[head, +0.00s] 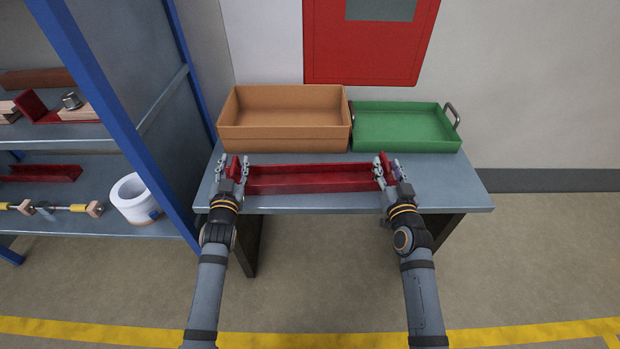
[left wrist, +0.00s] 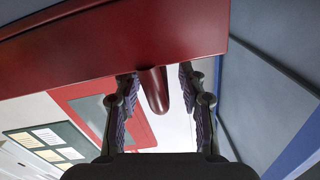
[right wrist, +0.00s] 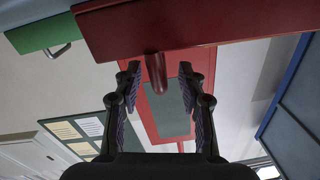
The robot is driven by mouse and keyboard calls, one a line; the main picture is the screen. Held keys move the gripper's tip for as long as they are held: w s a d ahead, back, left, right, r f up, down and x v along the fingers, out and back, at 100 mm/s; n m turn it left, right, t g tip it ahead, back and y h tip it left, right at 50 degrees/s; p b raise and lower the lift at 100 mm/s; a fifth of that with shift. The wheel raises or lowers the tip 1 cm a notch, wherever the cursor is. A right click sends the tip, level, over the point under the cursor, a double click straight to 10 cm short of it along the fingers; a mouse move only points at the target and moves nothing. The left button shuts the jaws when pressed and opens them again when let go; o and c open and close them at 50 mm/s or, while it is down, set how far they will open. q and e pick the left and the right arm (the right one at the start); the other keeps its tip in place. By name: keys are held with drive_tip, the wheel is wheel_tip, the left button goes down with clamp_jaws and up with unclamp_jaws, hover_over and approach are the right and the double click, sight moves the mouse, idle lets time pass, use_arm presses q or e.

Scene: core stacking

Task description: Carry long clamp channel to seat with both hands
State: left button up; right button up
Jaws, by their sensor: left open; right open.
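The long red clamp channel (head: 310,179) lies lengthwise across the grey table, in front of the two trays. My left gripper (head: 236,168) is at its left end, and my right gripper (head: 385,168) is at its right end. In the left wrist view, the channel (left wrist: 120,50) spans the top, and a red peg on it sits between the open fingers (left wrist: 156,85). In the right wrist view, the channel (right wrist: 180,22) also has a red peg between the open fingers (right wrist: 158,78). Both grippers are open; I cannot tell whether the fingers touch the pegs.
An orange-brown box (head: 285,132) and a green tray (head: 400,145) with metal handles stand at the table's back. A blue-framed shelf (head: 105,90) with red parts and a white roll (head: 133,198) is close on the left. The grey table (head: 468,190) is bare at the right.

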use_arm(q)
drive_tip(key=shift+w, duration=0.6)
use_arm(e)
drive_tip(key=shift+w, duration=0.55)
use_arm(q)
clamp_jaws()
use_arm(e)
clamp_jaws()
use_arm(q)
drive_tip(key=shift+a, duration=0.1)
